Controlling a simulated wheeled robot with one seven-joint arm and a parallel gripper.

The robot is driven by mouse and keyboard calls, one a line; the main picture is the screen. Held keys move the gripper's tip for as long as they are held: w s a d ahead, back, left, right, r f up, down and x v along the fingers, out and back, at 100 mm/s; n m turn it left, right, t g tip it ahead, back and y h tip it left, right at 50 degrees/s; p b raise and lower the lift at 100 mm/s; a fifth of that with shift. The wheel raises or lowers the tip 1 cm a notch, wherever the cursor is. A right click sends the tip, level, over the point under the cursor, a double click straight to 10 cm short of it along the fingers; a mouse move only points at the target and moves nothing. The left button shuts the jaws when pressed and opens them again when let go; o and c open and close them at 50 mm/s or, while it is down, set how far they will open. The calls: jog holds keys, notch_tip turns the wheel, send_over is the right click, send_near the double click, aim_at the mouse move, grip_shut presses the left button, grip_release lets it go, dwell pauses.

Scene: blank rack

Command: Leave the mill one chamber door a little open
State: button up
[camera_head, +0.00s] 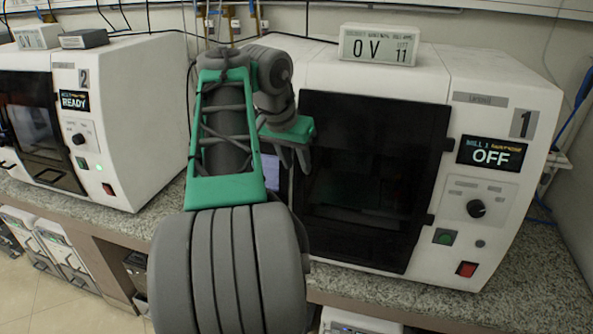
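Mill one (435,95) is the white machine on the right, marked with a 1. Its screen (491,154) reads OFF. Its chamber door (365,185) is a dark, see-through panel with black hinges on its right edge. The door looks shut or nearly so; my arm hides much of its left edge, so I cannot tell if there is a gap. My gripper (293,157) is at the upper left edge of the door, fingers pointing down. The handle is hidden, and I cannot tell whether the fingers touch or hold anything.
Mill two (140,95), with a screen reading READY, stands to the left on the same speckled counter (555,285). A white display box (378,45) sits on top of mill one. A black knob (476,208) and a red switch (466,269) are right of the door.

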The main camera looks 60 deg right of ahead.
jog(key=shift+f, duration=0.1)
jog(key=shift+c, duration=0.4)
grip_shut()
dwell(1.0)
